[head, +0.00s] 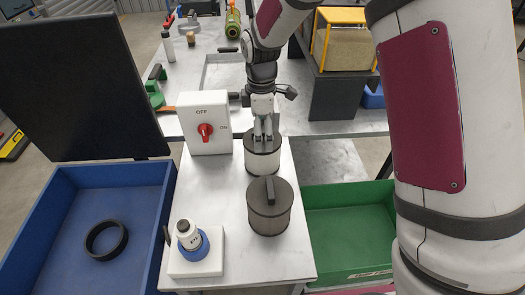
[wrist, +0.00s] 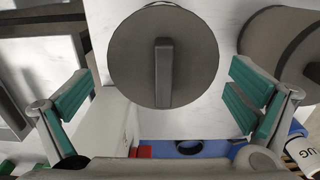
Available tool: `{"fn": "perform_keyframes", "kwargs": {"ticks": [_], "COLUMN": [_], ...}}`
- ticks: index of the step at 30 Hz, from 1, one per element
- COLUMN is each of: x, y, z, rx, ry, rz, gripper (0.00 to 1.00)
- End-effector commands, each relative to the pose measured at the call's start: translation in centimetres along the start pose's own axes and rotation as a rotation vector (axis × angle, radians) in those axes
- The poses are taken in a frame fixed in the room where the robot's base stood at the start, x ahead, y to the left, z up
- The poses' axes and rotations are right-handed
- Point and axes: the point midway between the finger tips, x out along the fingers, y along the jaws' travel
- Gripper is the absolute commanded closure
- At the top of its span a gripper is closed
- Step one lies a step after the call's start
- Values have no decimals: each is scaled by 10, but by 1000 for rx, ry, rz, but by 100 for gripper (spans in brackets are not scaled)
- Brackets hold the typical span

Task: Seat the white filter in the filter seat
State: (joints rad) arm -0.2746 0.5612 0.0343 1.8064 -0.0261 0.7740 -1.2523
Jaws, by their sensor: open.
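A round filter with pale sides and a dark top (head: 262,163) stands upright on the bench under my gripper (head: 264,130). In the wrist view its grey lid (wrist: 199,55) and raised bar handle (wrist: 163,75) show between the spread green-padded fingers of my gripper (wrist: 160,95). My gripper is open and empty; whether the fingers reach down beside the handle I cannot tell. A second, grey-brown filter (head: 269,210) with a bar handle stands just in front; part of it shows in the wrist view (wrist: 270,35). I cannot single out the filter seat.
A white switch box (head: 205,140) with a red knob stands left of the filters. A white block (head: 197,266) with a blue ring and small white part is at front left. A blue bin (head: 50,262) holds a black ring (head: 106,240). A green bin (head: 345,240) lies right.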

Motion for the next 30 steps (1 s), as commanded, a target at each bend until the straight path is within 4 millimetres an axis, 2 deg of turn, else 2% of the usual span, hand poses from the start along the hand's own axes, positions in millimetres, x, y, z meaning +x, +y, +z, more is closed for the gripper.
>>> {"fn": "perform_keyframes", "kwargs": {"ticks": [11, 20, 23, 27, 30], "x": [46, 52, 52, 51, 51], "y": [-4, -3, -3, -3, -3], "z": [2, 2, 2, 2, 2], "rx": [0, 0, 0, 0, 0], "ry": [-1, 0, 0, 0, 0], "rz": [-3, 0, 0, 0, 0], "gripper": [0, 0, 18, 48, 48]}}
